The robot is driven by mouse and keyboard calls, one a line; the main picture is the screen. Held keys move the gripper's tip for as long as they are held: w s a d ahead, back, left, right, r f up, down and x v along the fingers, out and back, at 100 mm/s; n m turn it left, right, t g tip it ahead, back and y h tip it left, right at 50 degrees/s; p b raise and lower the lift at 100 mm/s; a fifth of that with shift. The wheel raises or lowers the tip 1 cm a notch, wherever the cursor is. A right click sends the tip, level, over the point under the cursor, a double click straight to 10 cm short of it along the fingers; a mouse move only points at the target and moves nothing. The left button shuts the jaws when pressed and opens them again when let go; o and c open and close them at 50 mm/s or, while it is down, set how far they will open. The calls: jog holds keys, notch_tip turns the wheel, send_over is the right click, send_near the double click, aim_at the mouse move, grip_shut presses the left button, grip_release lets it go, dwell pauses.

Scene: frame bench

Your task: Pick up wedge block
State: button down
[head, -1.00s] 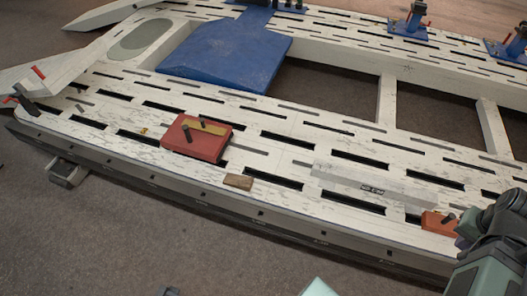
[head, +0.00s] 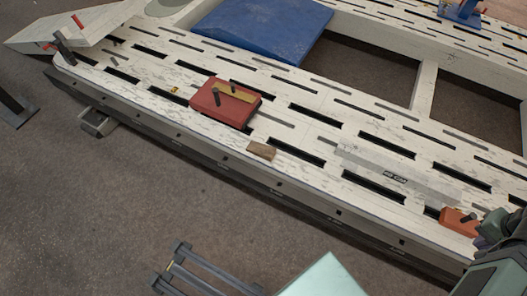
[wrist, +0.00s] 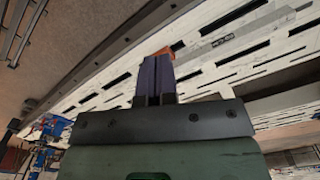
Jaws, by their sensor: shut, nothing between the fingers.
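A small brown wooden block (head: 262,150), which looks like the wedge block, lies on the near edge of the white slotted frame bench (head: 330,170) in the head view. I cannot make it out in the wrist view. My gripper (head: 482,243) is at the lower right of the head view, well to the right of the brown block. In the wrist view its dark purple fingers (wrist: 155,78) are together and empty. An orange-red block (head: 459,222) sits close to the fingertips; its orange surface also shows just beyond them in the wrist view (wrist: 167,50).
A red box (head: 225,103) with a black knob stands behind and left of the brown block. A long pale bar (head: 400,174) lies to the right. A blue ramp (head: 262,32) and blue clamp (head: 460,12) are farther back. A dark rack (head: 205,270) stands on the floor.

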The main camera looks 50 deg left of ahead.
jog(key=c, duration=1.8)
grip_release()
jog(key=o, duration=1.7)
jog(key=shift+f, duration=0.1)
